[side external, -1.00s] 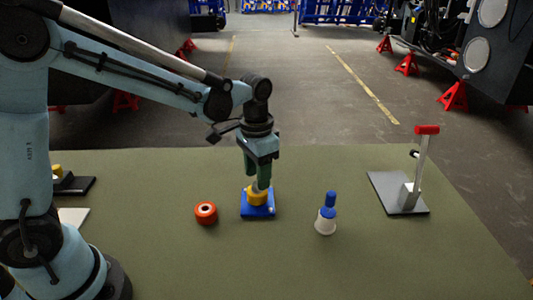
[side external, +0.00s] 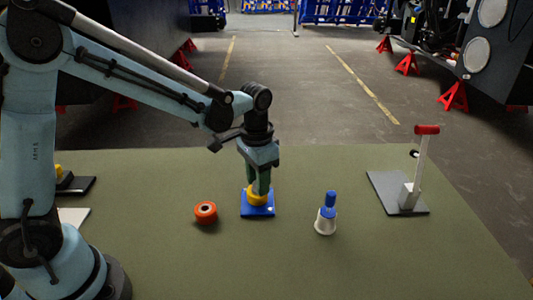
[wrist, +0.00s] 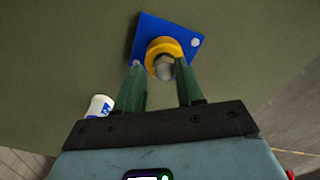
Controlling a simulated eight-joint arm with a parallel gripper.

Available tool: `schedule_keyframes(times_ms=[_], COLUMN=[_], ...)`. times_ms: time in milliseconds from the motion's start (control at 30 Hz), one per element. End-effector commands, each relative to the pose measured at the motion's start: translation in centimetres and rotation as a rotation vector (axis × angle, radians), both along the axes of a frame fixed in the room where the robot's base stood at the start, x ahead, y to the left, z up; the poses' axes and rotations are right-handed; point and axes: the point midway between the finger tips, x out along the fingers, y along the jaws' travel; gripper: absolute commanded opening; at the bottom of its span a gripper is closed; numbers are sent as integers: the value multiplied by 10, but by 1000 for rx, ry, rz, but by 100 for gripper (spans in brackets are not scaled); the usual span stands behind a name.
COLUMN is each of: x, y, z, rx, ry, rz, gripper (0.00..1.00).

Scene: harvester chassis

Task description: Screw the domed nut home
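The domed nut (wrist: 165,68) is grey with a rounded top and stands in the middle of a yellow round collar (wrist: 163,46) on a blue square plate (wrist: 148,30). In the side view the yellow collar (side external: 257,200) and blue plate (side external: 258,211) lie on the green mat, under my gripper (side external: 260,188). In the wrist view the two green fingers of my gripper (wrist: 159,64) are apart, one on each side of the nut. A gap shows between the left finger and the nut; contact at the right finger cannot be told. The nut's thread is hidden.
An orange-red ring-shaped part (side external: 206,212) lies left of the plate. A red-handled lever on a grey base (side external: 405,195) stands further right. The mat's front (side external: 280,270) is clear.

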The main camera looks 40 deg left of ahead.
Motion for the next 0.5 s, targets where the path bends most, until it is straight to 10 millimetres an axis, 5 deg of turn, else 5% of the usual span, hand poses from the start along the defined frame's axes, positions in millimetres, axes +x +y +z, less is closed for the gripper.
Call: schedule_keyframes(times_ms=[500], x=[2], y=[5], z=[0], rx=[4], ry=[-2], rz=[2], gripper=[40])
